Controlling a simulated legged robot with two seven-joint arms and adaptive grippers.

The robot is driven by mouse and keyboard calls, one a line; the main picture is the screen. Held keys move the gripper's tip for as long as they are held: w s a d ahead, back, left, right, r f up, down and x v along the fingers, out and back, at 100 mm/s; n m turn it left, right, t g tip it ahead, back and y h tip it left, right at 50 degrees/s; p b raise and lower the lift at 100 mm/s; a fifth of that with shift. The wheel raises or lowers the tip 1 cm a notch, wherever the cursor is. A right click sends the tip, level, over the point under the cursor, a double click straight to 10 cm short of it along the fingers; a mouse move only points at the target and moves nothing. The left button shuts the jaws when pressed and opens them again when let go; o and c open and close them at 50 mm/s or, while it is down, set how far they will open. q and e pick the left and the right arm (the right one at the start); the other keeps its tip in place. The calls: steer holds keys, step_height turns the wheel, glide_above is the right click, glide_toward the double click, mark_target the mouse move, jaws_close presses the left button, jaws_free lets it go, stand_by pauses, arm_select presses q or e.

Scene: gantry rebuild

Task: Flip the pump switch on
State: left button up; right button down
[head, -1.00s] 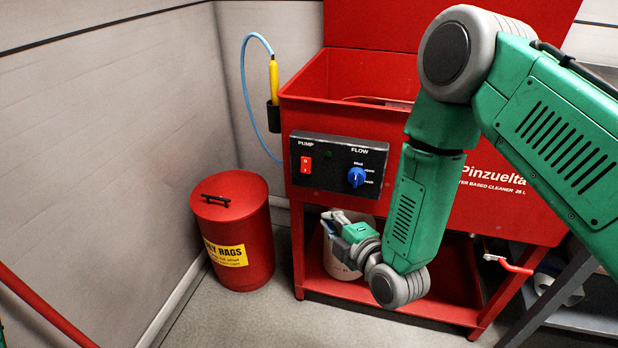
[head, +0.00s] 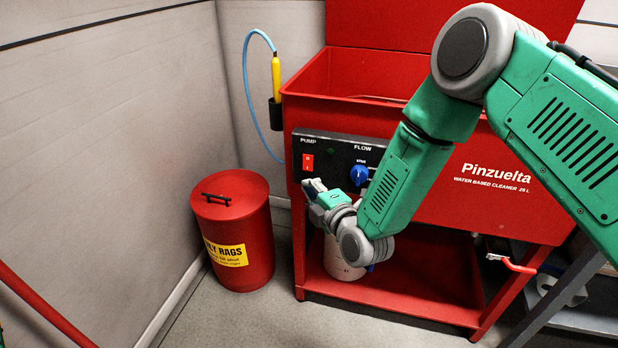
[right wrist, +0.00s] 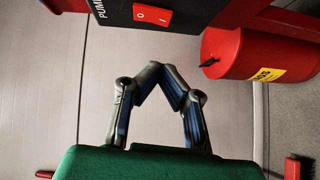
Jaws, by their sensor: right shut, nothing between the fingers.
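The red pump switch (head: 308,162) sits under the label PUMP at the left of the black control panel (head: 333,153) on the red parts washer. It also shows at the top of the right wrist view (right wrist: 151,17), with its 0 and I marks. My right gripper (head: 308,185) is just below the switch, in front of the panel's lower edge, and appears apart from it. In the right wrist view its fingertips (right wrist: 160,70) meet with nothing between them. The left gripper is not in view.
The blue flow knob (head: 359,175) is right of the switch, close to my right wrist. A red oily rags bin (head: 235,235) stands left of the washer. A white bucket (head: 340,262) is on the lower shelf. A blue hose (head: 247,90) hangs at the washer's left.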

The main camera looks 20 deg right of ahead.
mark_target(305, 169)
steer(key=w, duration=0.3)
steer(key=w+d+b, duration=0.1)
steer(key=w, duration=0.1)
steer(key=shift+f, duration=0.35)
steer(key=shift+w+d, duration=0.35)
steer(key=shift+d, duration=0.15)
steer(key=shift+a, duration=0.15)
steer(key=shift+w+f+b, duration=0.1)
steer(key=shift+b, duration=0.2)
